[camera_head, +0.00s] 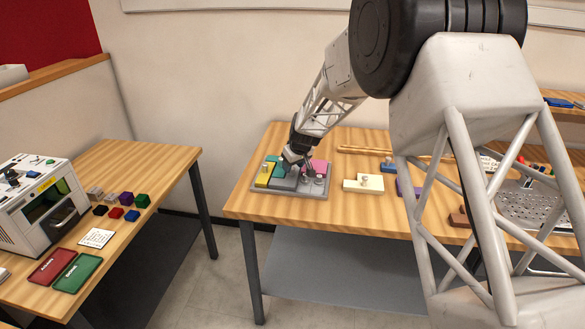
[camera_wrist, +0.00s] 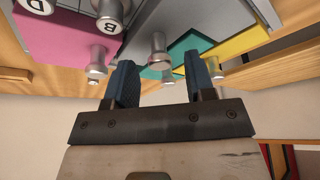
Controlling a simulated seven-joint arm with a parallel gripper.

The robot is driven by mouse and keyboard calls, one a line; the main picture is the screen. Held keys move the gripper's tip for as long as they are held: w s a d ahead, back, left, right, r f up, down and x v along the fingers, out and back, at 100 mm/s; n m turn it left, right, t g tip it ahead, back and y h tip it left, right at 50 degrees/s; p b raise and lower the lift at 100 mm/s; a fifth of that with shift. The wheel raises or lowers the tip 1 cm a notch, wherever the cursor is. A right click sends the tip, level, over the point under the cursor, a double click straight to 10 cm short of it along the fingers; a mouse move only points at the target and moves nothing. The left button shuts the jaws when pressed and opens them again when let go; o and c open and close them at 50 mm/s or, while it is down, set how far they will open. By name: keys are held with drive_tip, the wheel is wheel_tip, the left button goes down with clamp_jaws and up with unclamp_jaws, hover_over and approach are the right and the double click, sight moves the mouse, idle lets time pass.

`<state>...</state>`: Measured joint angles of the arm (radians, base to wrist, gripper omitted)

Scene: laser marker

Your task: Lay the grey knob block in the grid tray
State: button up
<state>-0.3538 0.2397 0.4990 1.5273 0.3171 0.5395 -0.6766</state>
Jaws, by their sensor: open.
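The grid tray (camera_head: 301,195) lies on the middle table in the head view, holding yellow (camera_head: 263,178), teal (camera_head: 273,164) and pink (camera_head: 321,167) pieces with metal knobs. The grey knob block (camera_head: 285,184) appears to lie among them at the tray's front; its outline is hard to separate from the grey tray. My gripper (camera_head: 290,160) is low over the tray. In the wrist view my gripper (camera_wrist: 159,66) is open, with a metal knob (camera_wrist: 158,48) showing between its fingers. I cannot tell whether they touch it.
A cream knob block (camera_head: 364,184) and a purple block (camera_head: 405,188) lie right of the tray. Wooden rods (camera_head: 365,150) lie behind. A perforated metal plate (camera_head: 535,205) is farther right. The left table has a machine (camera_head: 40,205), small colored blocks (camera_head: 125,198) and flat trays (camera_head: 78,272).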

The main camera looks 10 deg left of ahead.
drive_tip(key=v, duration=1)
idle(0.5)
drive_tip(key=shift+r, duration=0.1)
drive_tip(key=s+d+r+m, duration=0.1)
drive_tip(key=s+d+r, duration=0.3)
drive_tip(key=s+d, duration=0.25)
drive_tip(key=s+d+r+m+h, duration=0.1)
drive_tip(key=s+d+r+m, duration=0.1)
drive_tip(key=s+d+r, duration=0.35)
drive_tip(key=s+d+r+m, duration=0.1)
drive_tip(key=s+d+r, duration=0.2)
drive_tip(key=s+d, duration=0.55)
drive_tip(key=s+d+f+m+h, duration=0.1)
drive_tip(key=s+d, duration=0.4)
drive_tip(key=s, duration=1.1)
drive_tip(key=s+d+f+m+h, duration=0.1)
drive_tip(key=s+d+m, duration=0.3)
drive_tip(key=s, duration=1.2)
drive_tip(key=d, duration=0.2)
drive_tip(key=shift+d+f+g, duration=0.15)
drive_tip(key=shift+d+g, duration=0.15)
